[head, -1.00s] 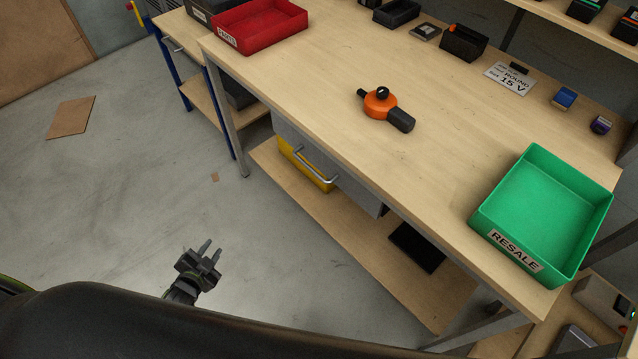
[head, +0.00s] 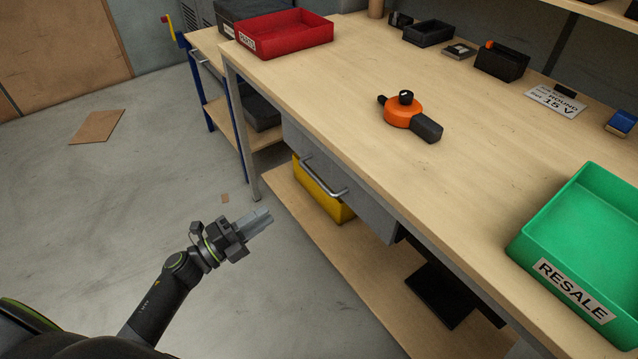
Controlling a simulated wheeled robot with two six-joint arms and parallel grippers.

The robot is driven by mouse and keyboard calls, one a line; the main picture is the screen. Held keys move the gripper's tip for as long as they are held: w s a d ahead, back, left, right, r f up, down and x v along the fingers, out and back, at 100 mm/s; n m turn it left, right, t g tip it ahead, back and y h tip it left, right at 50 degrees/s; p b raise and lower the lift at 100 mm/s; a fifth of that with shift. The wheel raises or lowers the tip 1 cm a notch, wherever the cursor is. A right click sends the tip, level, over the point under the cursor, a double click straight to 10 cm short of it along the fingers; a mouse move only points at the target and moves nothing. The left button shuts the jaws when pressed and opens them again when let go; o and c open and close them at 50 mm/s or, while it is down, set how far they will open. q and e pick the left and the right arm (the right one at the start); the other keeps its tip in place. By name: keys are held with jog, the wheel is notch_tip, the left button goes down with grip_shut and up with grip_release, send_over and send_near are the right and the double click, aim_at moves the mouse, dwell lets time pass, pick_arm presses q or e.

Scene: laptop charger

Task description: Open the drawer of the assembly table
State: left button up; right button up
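The assembly table (head: 360,90) has a light wooden top and grey metal legs. Its grey drawer (head: 365,205) hangs under the front edge and looks shut. A silver bar handle (head: 323,180) is on the drawer front. My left gripper (head: 262,222) is over the floor in front of the table, to the lower left of the handle and apart from it. Its fingers point right, toward the drawer side, and overlap in this view, so the gap between them is hidden. Nothing shows in them. My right gripper is not in view.
An orange and black tool (head: 403,112) lies on the tabletop. A red bin (head: 285,35) is at the far left and a green RESALE bin (head: 572,255) at the right. A yellow bin (head: 322,192) is on the lower shelf beneath the drawer.

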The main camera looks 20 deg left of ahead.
aim_at(317, 179)
pick_arm(q)
jog(key=x, duration=1.6)
jog(key=shift+f+p, duration=0.1)
jog(key=shift+p, duration=0.25)
grip_shut()
